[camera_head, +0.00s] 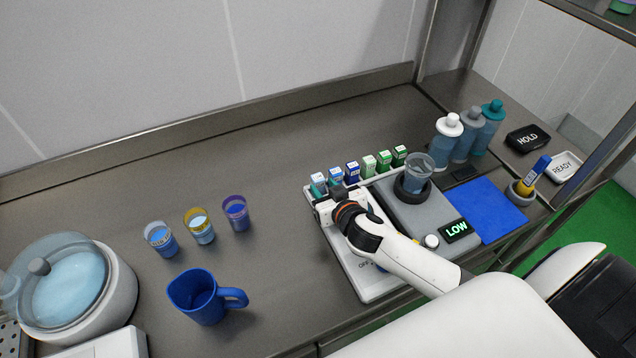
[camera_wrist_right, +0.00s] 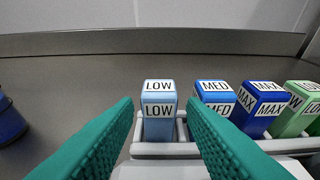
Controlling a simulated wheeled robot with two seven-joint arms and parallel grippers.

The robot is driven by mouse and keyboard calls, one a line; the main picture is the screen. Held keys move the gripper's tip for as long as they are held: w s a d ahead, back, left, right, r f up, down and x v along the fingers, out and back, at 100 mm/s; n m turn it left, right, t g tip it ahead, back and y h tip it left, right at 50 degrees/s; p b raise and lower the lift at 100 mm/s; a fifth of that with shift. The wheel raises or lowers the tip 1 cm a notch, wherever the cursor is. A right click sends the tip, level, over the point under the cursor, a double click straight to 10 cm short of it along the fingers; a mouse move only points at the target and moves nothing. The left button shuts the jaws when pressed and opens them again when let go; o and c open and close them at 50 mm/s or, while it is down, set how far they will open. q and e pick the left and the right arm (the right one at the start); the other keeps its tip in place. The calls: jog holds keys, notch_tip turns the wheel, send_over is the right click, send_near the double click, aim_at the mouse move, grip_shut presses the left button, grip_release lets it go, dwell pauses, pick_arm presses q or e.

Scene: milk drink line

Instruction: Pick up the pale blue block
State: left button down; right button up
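The pale blue block (camera_wrist_right: 158,130), labelled LOW, stands upright at the left end of a row of blocks in a slotted tray (camera_head: 362,283). In the head view its top (camera_head: 318,181) shows just beyond my right gripper. My right gripper (camera_wrist_right: 160,106) is open, with one teal finger on each side of the pale blue block in the wrist view. I see gaps between the fingers and the block; I cannot tell how far the fingertips reach along it. In the head view my wrist covers much of the tray. My left gripper is not in view.
A mid-blue MED block (camera_wrist_right: 213,90) stands close right of the pale blue one, then a dark blue MAX block (camera_wrist_right: 262,100) and green blocks (camera_wrist_right: 296,108). A blue mug (camera_head: 196,300) and small cups (camera_head: 201,232) stand left. A grey machine (camera_head: 408,213) holding a cup stands right.

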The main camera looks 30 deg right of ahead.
aim_at(320, 184)
jog(key=x, duration=0.3)
jog(key=shift+w+f, duration=0.1)
jog(key=shift+f, duration=0.05)
jog(key=c, duration=0.7)
